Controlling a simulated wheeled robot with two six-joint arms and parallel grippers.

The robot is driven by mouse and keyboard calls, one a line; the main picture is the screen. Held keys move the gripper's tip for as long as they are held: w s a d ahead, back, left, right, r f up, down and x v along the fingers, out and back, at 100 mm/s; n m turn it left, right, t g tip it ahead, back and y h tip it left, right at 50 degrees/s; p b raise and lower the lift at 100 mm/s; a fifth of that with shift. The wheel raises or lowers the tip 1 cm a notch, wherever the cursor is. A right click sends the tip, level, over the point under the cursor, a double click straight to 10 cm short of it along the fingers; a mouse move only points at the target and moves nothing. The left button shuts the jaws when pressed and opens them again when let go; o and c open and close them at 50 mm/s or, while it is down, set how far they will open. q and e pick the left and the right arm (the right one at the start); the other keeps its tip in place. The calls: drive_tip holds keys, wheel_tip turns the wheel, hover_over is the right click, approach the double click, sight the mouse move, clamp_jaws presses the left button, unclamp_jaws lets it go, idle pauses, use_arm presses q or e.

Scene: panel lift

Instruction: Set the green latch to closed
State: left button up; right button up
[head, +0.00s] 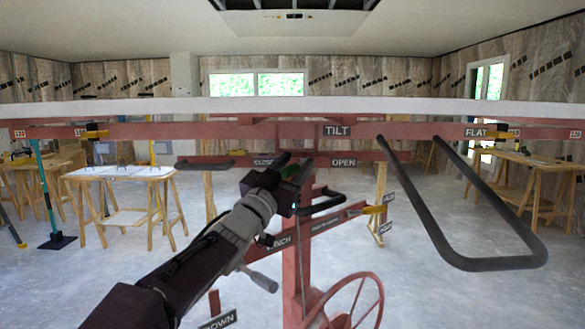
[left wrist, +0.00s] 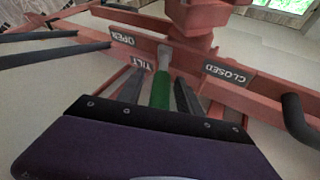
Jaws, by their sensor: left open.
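The green latch (head: 289,170) is a short lever with a green grip on the red frame of the panel lift. In the left wrist view its green grip (left wrist: 161,90) and grey upper part show between the two dark fingers of my left gripper (left wrist: 158,92). The fingers are open, with a gap on either side of the grip. The latch stands between the OPEN label (left wrist: 124,39) and the CLOSED label (left wrist: 228,75). In the head view my left gripper (head: 294,166) partly hides the latch and the CLOSED label. My right gripper is not in view.
The red lift frame carries a white panel (head: 300,108) across the top. A black loop handle (head: 465,262) hangs at the right, and a red wheel (head: 350,305) is below. Trestle tables (head: 120,172) stand behind at both sides.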

use_arm(q)
drive_tip(key=b+v, duration=0.1)
drive_tip(key=v, duration=0.8)
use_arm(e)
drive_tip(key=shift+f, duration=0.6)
use_arm(q)
drive_tip(key=shift+f, duration=0.1)
